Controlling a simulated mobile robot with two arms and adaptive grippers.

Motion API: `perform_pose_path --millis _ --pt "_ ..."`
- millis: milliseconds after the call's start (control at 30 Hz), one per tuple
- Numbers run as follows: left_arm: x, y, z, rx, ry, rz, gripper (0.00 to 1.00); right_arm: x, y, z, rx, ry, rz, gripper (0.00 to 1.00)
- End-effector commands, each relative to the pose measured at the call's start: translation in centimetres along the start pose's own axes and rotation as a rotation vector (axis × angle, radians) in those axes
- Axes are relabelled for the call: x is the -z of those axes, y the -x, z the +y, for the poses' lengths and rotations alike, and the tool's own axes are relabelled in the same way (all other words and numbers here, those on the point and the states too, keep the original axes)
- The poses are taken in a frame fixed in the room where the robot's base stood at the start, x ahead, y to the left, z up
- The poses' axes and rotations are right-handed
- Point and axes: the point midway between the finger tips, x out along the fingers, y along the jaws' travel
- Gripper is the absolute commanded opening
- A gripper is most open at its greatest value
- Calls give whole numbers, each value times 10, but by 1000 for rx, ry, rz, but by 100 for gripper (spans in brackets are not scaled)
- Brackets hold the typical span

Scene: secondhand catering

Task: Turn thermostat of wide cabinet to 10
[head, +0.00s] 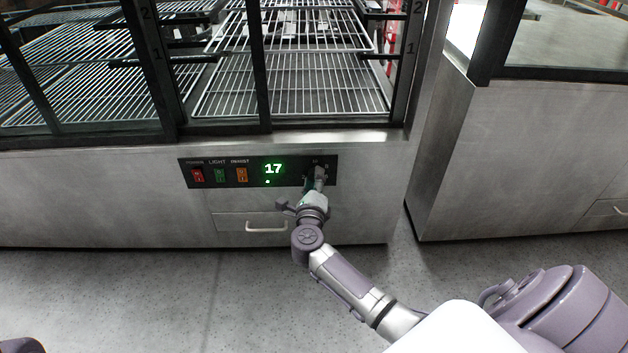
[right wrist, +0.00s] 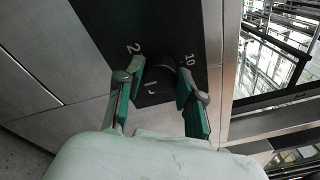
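The wide cabinet (head: 110,190) is a steel refrigerated case with a black control panel (head: 250,183). Its green display (head: 273,169) reads 17. The thermostat knob (right wrist: 168,74) is dark and sits at the panel's right end, with 2 and 10 printed at either side in the right wrist view. My right gripper (head: 318,177) is at the knob and mostly covers it in the head view. In the right wrist view its green-padded fingers (right wrist: 160,82) are spread, one on each side of the knob; whether they touch it is unclear. My left gripper is out of view.
Red, green and orange switches (head: 219,175) sit left of the display. A drawer with a handle (head: 266,227) is just below the panel. Wire shelves (head: 290,85) show behind glass above. Another steel cabinet (head: 520,150) stands to the right across a narrow gap. The floor in front is clear.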

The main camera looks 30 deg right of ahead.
Motion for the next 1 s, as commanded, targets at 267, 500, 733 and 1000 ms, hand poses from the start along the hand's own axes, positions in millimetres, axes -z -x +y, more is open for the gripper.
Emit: perform_pose_path --millis 267,500,733,1000 --pt "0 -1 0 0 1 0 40 0 0 0 -1 3 0 3" --pt "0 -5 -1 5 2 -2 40 -1 0 -1 2 60 -3 3" --pt "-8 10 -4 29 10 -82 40 -2 1 -1 12 210 -11 3" --pt "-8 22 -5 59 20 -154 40 -1 1 0 32 459 -26 3"
